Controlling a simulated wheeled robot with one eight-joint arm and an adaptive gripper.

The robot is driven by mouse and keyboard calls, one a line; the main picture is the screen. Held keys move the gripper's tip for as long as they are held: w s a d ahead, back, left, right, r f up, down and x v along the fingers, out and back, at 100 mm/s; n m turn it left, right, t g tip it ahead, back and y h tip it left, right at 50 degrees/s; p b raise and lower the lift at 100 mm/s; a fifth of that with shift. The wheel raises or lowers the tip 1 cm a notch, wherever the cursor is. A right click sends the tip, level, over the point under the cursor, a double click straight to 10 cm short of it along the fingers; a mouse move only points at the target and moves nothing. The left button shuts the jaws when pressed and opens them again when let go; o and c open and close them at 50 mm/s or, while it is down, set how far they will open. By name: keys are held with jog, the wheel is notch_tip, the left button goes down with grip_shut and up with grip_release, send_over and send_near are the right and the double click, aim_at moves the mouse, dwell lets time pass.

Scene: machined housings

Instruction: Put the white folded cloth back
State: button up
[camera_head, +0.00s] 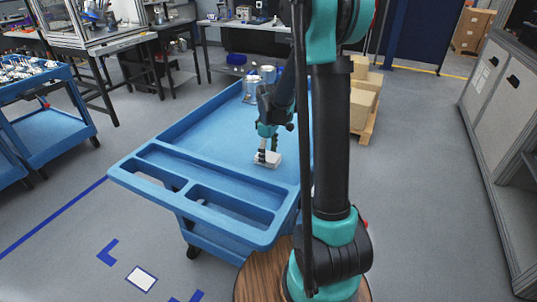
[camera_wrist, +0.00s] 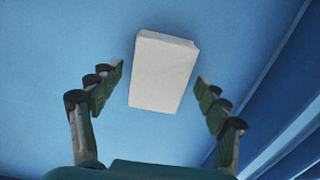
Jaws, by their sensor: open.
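The white folded cloth (camera_head: 268,160) lies flat on the top of a blue cart (camera_head: 190,155), near the cart's divided front compartments. It also shows in the wrist view (camera_wrist: 162,72) as a pale rectangular block, slightly turned, on the blue surface (camera_wrist: 60,60). My gripper (camera_head: 266,148) points down right over the cloth in the head view. In the wrist view my gripper (camera_wrist: 160,88) is open, with one finger to each side of the cloth. Clear gaps show between the fingers and the cloth. In the head view the fingers hide part of the cloth.
Metal housings (camera_head: 251,88) stand at the cart's far end. The cart's raised rim (camera_head: 150,150) bounds the surface. My arm hides the cart's right side. Boxes (camera_head: 362,105) stand behind on the right. The cart's left middle is clear.

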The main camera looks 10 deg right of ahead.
aim_at(269, 156)
jog(key=shift+r, duration=0.1)
notch_tip(269, 156, up, 12)
dwell(0.5)
dwell(1.4)
